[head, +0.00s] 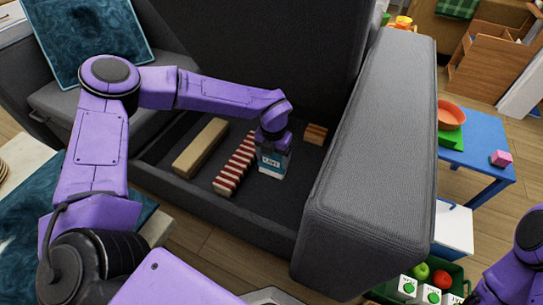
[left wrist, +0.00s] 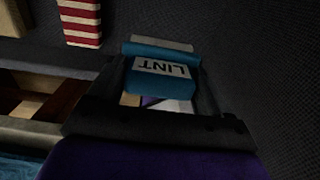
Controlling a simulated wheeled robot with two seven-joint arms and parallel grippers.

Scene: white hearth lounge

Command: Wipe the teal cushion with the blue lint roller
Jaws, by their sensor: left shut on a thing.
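The teal cushion (head: 88,38) leans on the grey sofa at the upper left, away from my left gripper. My left gripper (head: 272,148) reaches down into the open well of the sofa and is shut on the blue lint roller (head: 272,164). The roller is blue with a white label and a pale lower end. In the left wrist view, the lint roller (left wrist: 158,68) sits between the fingers of my left gripper (left wrist: 162,92), its LINT label facing the camera. Part of my right arm shows at the lower right, but its gripper does not.
A red-and-white striped block (head: 237,165), a beige block (head: 200,147) and a small brown block (head: 315,133) lie in the sofa well. The sofa's thick grey arm (head: 375,160) stands right of it. A blue table (head: 478,150) is beyond. Another teal surface (head: 22,240) lies lower left.

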